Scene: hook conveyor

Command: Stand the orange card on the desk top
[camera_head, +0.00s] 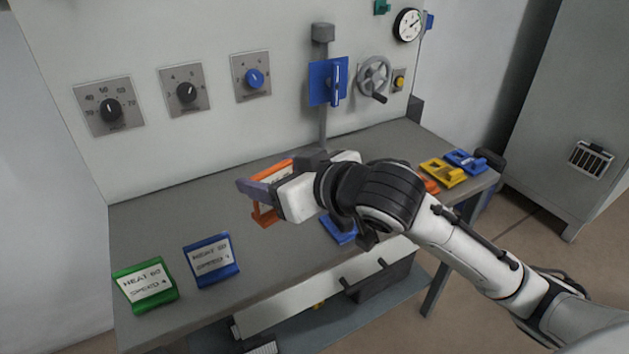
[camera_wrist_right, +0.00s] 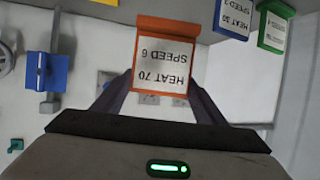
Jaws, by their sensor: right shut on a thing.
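The orange card (camera_head: 265,216) is upright in my right gripper (camera_head: 256,190), above or on the back middle of the desk top (camera_head: 170,222). I cannot tell whether its foot touches the desk. My right gripper is shut on it, and the fingers and wrist hide part of it. In the right wrist view the card (camera_wrist_right: 164,58) sits between the two fingers (camera_wrist_right: 160,95). Its label reads HEAT 70, SPEED 6, upside down in that view. My left gripper is not in view.
A green card (camera_head: 145,285) and a blue card (camera_head: 211,260) stand at the desk's left front. A blue piece (camera_head: 338,230) lies partly under my arm. Yellow (camera_head: 442,172) and blue (camera_head: 465,160) pieces lie at the right end. Dials and a handwheel (camera_head: 374,77) are on the wall panel.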

